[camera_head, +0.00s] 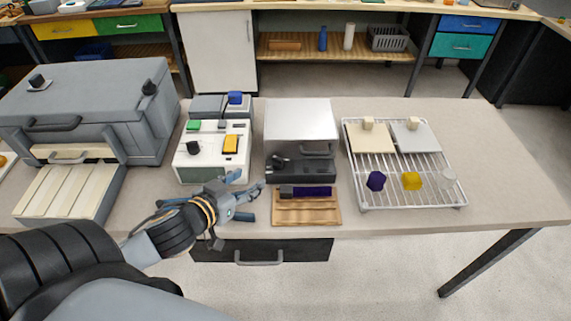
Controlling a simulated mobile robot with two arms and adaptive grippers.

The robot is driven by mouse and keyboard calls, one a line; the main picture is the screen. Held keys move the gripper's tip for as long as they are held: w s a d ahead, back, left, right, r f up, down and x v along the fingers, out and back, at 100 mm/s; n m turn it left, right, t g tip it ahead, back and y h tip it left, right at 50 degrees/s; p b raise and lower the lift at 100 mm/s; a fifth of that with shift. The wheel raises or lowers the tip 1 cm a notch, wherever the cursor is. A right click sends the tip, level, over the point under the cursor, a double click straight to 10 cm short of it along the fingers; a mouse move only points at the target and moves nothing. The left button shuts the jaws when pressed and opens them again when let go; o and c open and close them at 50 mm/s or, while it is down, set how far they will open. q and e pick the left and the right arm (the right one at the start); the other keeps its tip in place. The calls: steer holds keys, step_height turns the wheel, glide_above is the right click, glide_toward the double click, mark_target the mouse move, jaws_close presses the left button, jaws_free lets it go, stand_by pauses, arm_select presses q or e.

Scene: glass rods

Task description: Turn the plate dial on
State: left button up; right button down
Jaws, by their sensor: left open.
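A white device (185,172) stands left of the table's middle. A black round knob (193,147) sits on its top left, with a green block (193,125) behind it and a yellow block (230,144) to the right. I cannot tell for sure whether this knob is the plate dial, or which way it is set. My left gripper (250,182) is open and empty in front of the device's right front corner, apart from the knob. My right gripper is out of view.
A large grey furnace-like box (80,95) with more black knobs stands at left. A silver box (300,120) stands right of the device, with a wooden tray (306,214) in front. A wire rack (400,195) holds pale plates and coloured pieces. The table's right end is clear.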

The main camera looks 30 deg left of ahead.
mark_target(276, 160)
arm_select(q)
steer(key=p+x, duration=0.1)
steer(key=x, duration=1)
steer(key=shift+w+a+f, duration=0.1)
steer(key=shift+w+a, duration=0.05)
steer(key=shift+x, duration=0.85)
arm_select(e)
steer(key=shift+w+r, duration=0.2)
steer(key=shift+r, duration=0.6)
